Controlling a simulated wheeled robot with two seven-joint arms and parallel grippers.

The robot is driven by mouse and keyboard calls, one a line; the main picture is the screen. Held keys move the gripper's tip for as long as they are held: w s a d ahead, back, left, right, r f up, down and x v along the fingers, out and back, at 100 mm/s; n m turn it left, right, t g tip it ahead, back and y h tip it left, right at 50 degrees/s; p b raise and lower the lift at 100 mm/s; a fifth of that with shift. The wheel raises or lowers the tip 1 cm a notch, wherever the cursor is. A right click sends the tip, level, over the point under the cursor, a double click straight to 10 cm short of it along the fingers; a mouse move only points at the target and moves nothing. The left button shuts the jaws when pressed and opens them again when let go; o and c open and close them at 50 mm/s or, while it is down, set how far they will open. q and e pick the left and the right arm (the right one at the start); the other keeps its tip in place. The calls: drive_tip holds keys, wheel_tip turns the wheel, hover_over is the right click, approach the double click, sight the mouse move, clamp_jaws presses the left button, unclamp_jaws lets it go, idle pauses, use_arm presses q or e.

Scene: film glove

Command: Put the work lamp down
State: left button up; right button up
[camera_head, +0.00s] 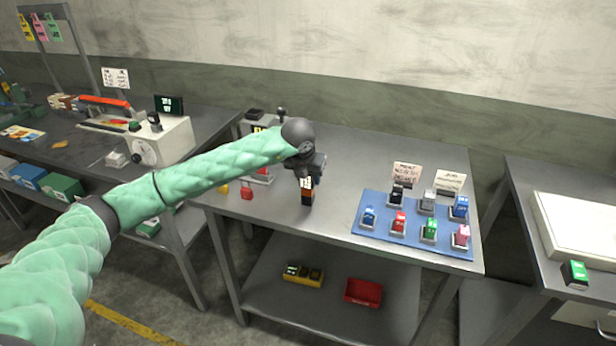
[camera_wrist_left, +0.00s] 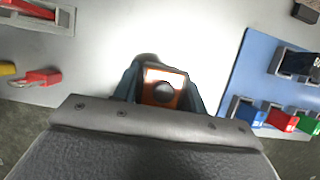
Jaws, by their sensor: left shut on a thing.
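The work lamp (camera_head: 307,196) is a small upright block, dark with an orange-brown part. My left gripper (camera_head: 306,178) is shut on it from above, over the front middle of the grey table (camera_head: 325,225). I cannot tell whether the lamp's bottom touches the table. My right gripper is not in view.
A blue mat (camera_head: 370,235) with several small coloured items on stands lies to the right. A red padlock-like item (camera_head: 246,193) lies to the left. Bare tabletop surrounds the lamp. A yellow bin (camera_head: 302,280) and a red bin (camera_head: 363,293) stand on the lower shelf.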

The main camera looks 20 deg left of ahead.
use_arm(q)
drive_tip(key=o, duration=1.1)
